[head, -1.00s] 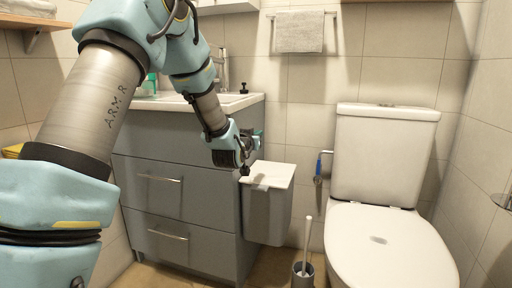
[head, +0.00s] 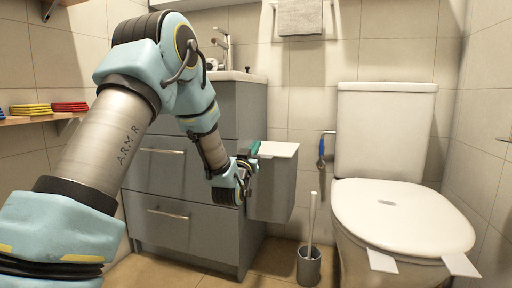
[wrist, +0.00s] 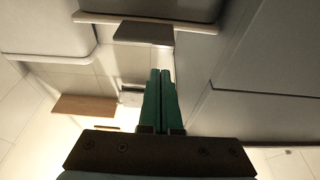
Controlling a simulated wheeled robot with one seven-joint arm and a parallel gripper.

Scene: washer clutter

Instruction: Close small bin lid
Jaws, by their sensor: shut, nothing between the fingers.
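The small grey bin (head: 272,190) hangs on the right side of the grey cabinet. Its white lid (head: 279,150) lies about level over the top; I cannot tell whether it is fully seated. My gripper (head: 254,148) is at the left of the bin, its green fingertips pointing up beside the lid's left edge. I cannot tell whether they touch it. In the wrist view, the green fingers (wrist: 160,90) are together and hold nothing.
The toilet (head: 400,205) stands to the right with its lid down. A toilet brush holder (head: 309,267) stands on the floor between bin and toilet. The cabinet (head: 170,180) is behind my arm. A wall shelf (head: 35,119) holds red and yellow items at left.

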